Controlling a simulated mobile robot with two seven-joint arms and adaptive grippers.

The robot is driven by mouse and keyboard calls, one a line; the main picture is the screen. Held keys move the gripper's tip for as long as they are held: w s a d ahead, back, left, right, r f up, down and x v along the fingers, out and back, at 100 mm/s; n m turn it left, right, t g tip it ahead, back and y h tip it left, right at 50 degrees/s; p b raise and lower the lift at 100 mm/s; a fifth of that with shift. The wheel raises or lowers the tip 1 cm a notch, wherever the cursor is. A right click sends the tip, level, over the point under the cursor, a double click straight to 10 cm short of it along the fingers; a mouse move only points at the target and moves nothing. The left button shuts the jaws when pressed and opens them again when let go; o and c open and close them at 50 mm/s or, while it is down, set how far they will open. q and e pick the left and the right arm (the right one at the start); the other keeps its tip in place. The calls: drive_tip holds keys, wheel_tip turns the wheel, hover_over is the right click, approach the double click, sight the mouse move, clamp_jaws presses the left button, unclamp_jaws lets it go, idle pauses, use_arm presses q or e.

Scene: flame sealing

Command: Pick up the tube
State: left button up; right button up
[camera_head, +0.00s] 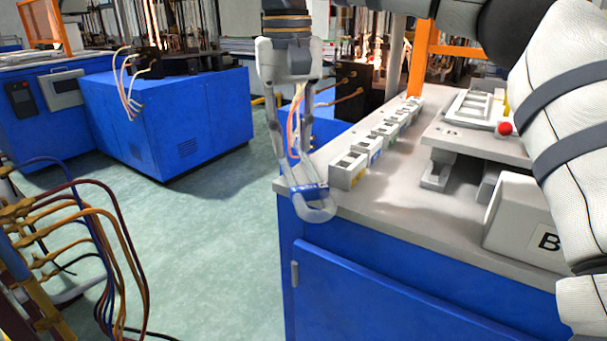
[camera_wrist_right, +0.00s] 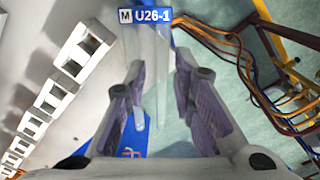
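The clear glass U-shaped tube (camera_head: 318,211) hangs upright at the table's near left corner, its bend downward. Its blue label reads "U26-1" in the right wrist view (camera_wrist_right: 152,15). My right gripper (camera_head: 297,165) points down, with its fingers on either side of the tube's upper part. No support shows under the tube. My left gripper is not in view.
A row of grey slotted blocks (camera_head: 348,169) runs along the white tabletop's left edge (camera_head: 400,205). A grey box marked "B" (camera_head: 522,222) and a raised plate (camera_head: 478,140) stand to the right. Bundled cables (camera_head: 90,235) are at the lower left. The floor between is clear.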

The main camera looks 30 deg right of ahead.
sight(291, 175)
wheel_tip(291, 175, down, 6)
drive_tip(key=shift+w, duration=0.1)
clamp_jaws()
